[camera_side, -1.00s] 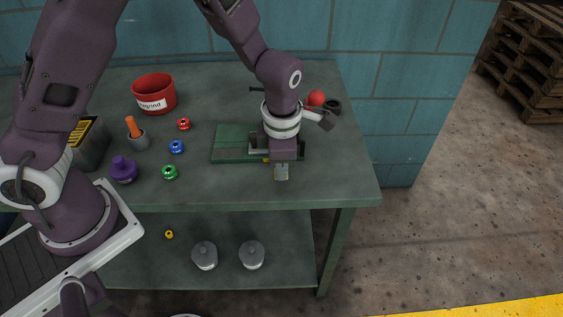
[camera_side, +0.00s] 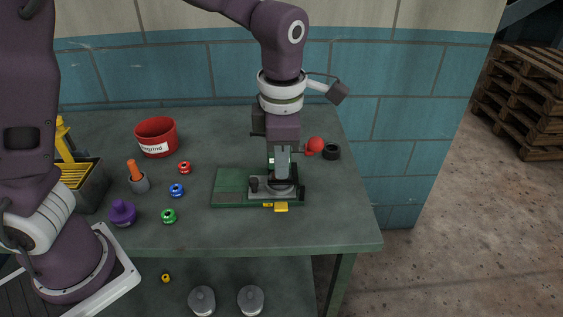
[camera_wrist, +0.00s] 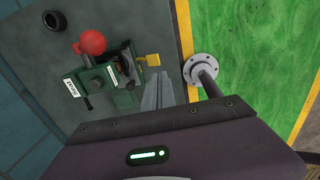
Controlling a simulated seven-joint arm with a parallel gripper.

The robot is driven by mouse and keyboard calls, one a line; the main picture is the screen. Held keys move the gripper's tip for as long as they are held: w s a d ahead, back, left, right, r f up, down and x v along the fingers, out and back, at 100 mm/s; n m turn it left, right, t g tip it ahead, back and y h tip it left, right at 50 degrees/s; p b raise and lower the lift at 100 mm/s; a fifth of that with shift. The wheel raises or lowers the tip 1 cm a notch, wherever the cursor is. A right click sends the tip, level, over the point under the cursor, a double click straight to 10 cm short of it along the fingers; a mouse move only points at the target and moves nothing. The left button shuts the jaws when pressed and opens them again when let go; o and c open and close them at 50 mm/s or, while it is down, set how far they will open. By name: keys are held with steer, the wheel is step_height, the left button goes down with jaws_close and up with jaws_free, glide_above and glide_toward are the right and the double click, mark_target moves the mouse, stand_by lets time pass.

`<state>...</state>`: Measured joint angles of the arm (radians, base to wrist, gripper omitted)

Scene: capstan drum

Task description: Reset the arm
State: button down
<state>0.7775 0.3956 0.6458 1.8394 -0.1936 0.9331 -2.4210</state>
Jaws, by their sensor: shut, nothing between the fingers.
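My gripper (camera_side: 282,168) points down over the green-based drum fixture (camera_side: 230,187) on the bench. Its grey fingers are shut and hold nothing. They overlap the fixture's grey parts in the side view, so I cannot tell the exact gap. In the wrist view the shut fingers (camera_wrist: 156,92) appear beside the fixture (camera_wrist: 122,70). A red ball knob (camera_side: 316,144) stands at the fixture's right rear and also shows in the wrist view (camera_wrist: 92,41). A yellow tab (camera_side: 281,207) sits at the fixture's front edge. The drum is partly hidden.
A black ring (camera_side: 331,151) lies right. The bench (camera_side: 330,225) is clear at front right.

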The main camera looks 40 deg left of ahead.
steer(key=s+a+r+m+t+h, duration=0.15)
steer(key=s+a+r+m, duration=0.3)
steer(key=s+m, duration=0.45)
steer(key=s+a+r+m+t+h, duration=0.1)
steer(key=s+a+r+m+t, duration=0.15)
steer(key=s+r+m, duration=0.6)
steer(key=m+g+y, duration=0.2)
steer(key=m+g, duration=0.3)
steer(key=m, duration=0.8)
glide_above(281, 206)
steer(key=shift+n, duration=0.25)
step_height(281, 206, down, 22)
steer(key=shift+s+r, duration=0.1)
steer(key=shift+f, duration=0.45)
